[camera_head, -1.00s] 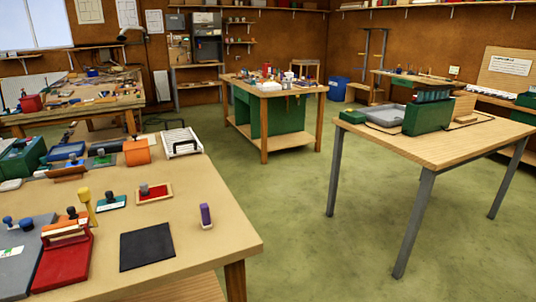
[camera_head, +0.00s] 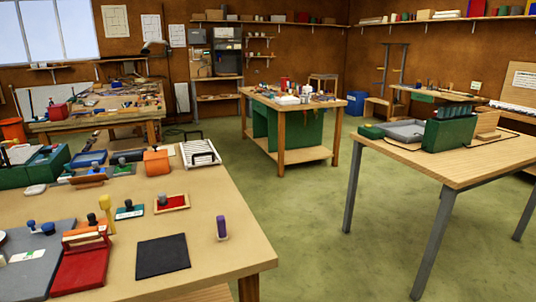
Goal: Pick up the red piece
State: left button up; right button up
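Several red things show, and I cannot tell which one is the red piece. A small red panel (camera_head: 177,203) in a light wooden border lies on the near workbench, with a dark-knobbed block (camera_head: 162,200) standing at its left side. A larger red flat object (camera_head: 82,272) lies nearer the front left, with a red and pale handle-like part (camera_head: 84,237) at its back edge. A red box (camera_head: 59,112) stands on the far left bench. Neither of my grippers is in view.
The near workbench (camera_head: 225,257) also holds a black mat (camera_head: 163,257), a purple upright piece (camera_head: 222,228), an orange box (camera_head: 156,162), a white rack (camera_head: 199,150) and a yellow-handled tool (camera_head: 106,212). Green floor (camera_head: 310,225) is open between this bench and the right table (camera_head: 440,168).

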aim_at(164, 202)
jog(key=i+l+z, duration=0.9)
jog(key=i, duration=0.3)
jog(key=i+z, duration=0.3)
jog(key=i+j+u, duration=0.2)
jog(key=i+u, duration=0.25)
jog(key=i+j+u, duration=0.1)
jog(key=i+u, duration=0.4)
jog(key=i+l+u, duration=0.1)
jog(key=i+u, duration=0.35)
jog(key=i+l+u, duration=0.25)
jog(key=u, duration=0.25)
jog(key=i+l, duration=0.05)
jog(key=i, duration=0.05)
